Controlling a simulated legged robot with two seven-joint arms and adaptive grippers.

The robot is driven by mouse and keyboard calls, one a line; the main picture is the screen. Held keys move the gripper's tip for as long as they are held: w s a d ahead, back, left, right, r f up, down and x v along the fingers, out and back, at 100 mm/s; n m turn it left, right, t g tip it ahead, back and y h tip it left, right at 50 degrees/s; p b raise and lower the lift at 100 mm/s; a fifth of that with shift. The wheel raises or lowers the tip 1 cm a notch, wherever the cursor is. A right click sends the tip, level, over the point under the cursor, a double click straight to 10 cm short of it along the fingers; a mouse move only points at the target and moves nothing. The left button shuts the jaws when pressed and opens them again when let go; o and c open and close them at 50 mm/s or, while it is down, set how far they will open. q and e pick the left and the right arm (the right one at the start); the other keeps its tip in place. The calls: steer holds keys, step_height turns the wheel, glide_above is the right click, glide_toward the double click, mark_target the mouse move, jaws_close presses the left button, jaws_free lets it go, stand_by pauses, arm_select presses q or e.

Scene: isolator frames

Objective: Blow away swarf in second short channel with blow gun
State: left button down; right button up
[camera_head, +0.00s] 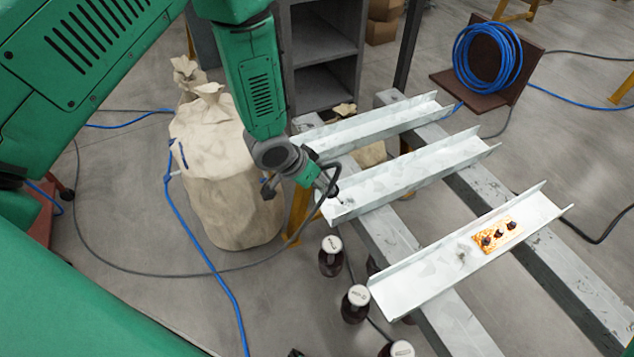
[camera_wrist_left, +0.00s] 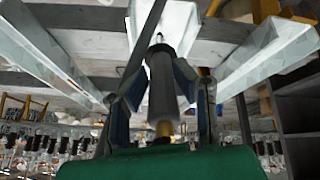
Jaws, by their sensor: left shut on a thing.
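Three pale metal channels lie across two grey beams in the head view: a far one (camera_head: 385,124), a middle one (camera_head: 440,160) and a near one (camera_head: 545,212). My left gripper (camera_head: 318,180) is at the left end of the middle channel, shut on the dark blow gun (camera_head: 331,186). The gun's tip points down at that end; whether it touches cannot be told. In the left wrist view the blow gun (camera_wrist_left: 161,85) sits between the fingers. Faint greyish patches show in the middle channel, and a small grey clump (camera_head: 462,256) lies in the near one. My right gripper is out of view.
Dark bottles with pale caps (camera_head: 331,244) stand left of the beams. A grey hose and blue hose (camera_head: 205,252) cross the floor.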

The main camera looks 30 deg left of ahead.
arm_select(q)
steer(key=shift+d, duration=0.15)
steer(key=shift+a+f, duration=0.45)
steer(key=shift+d, duration=0.35)
steer(key=shift+w+d+b, duration=0.2)
steer(key=shift+w+b, duration=0.1)
steer(key=shift+w, duration=0.25)
steer(key=shift+w+d, duration=0.2)
steer(key=shift+d, duration=0.1)
